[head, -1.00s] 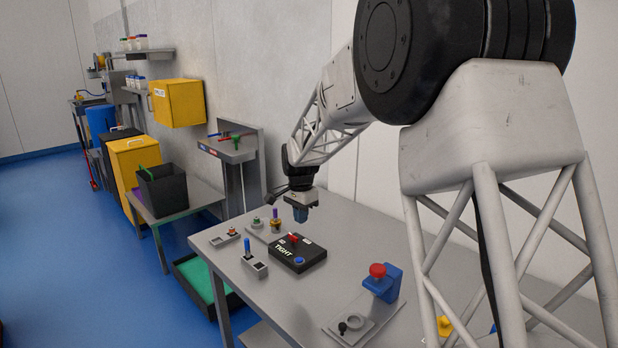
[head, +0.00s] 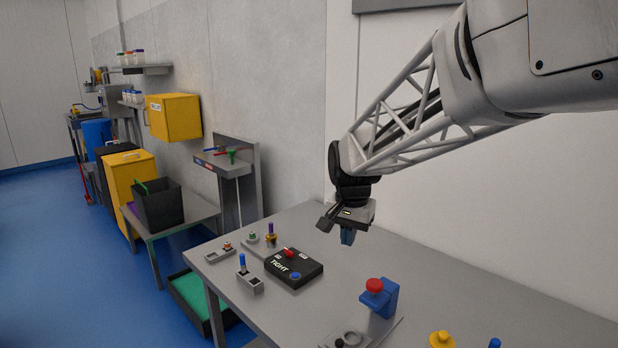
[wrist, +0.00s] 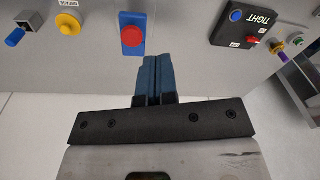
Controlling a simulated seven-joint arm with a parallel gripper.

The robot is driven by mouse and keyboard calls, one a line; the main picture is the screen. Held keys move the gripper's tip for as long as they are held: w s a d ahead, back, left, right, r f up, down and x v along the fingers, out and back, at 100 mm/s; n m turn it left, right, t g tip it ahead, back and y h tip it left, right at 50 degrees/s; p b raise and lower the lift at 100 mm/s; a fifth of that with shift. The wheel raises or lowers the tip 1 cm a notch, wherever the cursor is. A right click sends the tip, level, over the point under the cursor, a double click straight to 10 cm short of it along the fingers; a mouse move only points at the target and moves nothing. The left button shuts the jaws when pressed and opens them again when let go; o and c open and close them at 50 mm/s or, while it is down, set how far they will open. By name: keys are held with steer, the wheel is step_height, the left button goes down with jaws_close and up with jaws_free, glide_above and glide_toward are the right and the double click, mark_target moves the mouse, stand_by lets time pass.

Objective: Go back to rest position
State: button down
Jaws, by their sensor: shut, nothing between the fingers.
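My gripper (head: 347,237) hangs above the back of the grey table (head: 440,278) in the head view, fingers pointing down. In the wrist view its two blue fingers (wrist: 159,75) lie side by side, shut with nothing between them. The black box marked TIGHT (head: 294,268) is to the lower left of my gripper in the head view. The blue stand with a red knob (head: 378,297) is to the lower right. My gripper is apart from both.
A small grey block with a blue peg (head: 249,281) and a purple-topped peg (head: 271,236) stand near the TIGHT box. A yellow knob (head: 441,339) is at the front. A black bin (head: 160,207) sits on a lower table at left. The table's back right is clear.

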steer(key=s+d+f+n, duration=0.1)
steer(key=s+d, duration=0.2)
steer(key=s, duration=0.7)
steer(key=s+d+f+n+t, duration=0.1)
steer(key=s+d+n, duration=0.1)
steer(key=s, duration=0.8)
steer(key=s+d+n, duration=0.2)
steer(key=s+d, duration=0.2)
steer(key=s, duration=0.7)
steer(key=shift+d+f+t, duration=0.3)
steer(key=shift+f, duration=0.1)
stand_by(0.5)
